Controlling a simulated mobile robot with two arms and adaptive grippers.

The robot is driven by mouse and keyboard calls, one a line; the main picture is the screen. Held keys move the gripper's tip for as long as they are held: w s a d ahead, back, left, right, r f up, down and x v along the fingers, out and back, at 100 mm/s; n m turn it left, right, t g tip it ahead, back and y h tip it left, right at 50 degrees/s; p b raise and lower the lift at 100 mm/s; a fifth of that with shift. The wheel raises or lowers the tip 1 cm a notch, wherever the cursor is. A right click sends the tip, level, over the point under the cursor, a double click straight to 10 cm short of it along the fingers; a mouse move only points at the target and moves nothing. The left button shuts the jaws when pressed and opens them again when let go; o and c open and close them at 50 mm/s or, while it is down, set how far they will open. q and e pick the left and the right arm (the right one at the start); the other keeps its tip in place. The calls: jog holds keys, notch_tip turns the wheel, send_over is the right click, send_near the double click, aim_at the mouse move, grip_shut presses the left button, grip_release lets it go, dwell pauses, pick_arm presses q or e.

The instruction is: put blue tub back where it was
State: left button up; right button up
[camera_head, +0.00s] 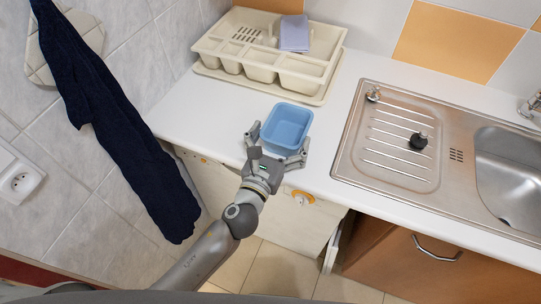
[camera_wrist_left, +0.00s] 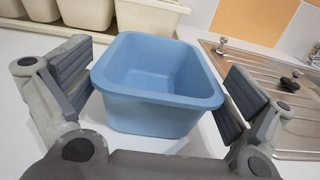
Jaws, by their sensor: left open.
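The blue tub (camera_head: 287,127) is an empty, open-topped rectangular tub. It stands upright on the white counter (camera_head: 200,118), near its front edge and left of the sink. My left gripper (camera_head: 279,143) is open, with one finger on either side of the tub. In the left wrist view the tub (camera_wrist_left: 158,85) sits between the spread fingers of the gripper (camera_wrist_left: 165,95). A gap shows at the right finger; the left finger is close to the rim, and I cannot tell whether it touches. My right gripper is not in view.
A cream dish rack (camera_head: 270,62) with a lilac cloth (camera_head: 295,33) stands behind the tub. A steel sink with drainboard (camera_head: 400,140) is to the right, with a black-knobbed item (camera_head: 418,141) on it. A dark towel (camera_head: 110,110) hangs at left. Counter left of the tub is clear.

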pick_arm(q)
jog(key=b+v, duration=0.2)
jog(key=v, duration=0.8)
jog(key=shift+s+a, duration=0.1)
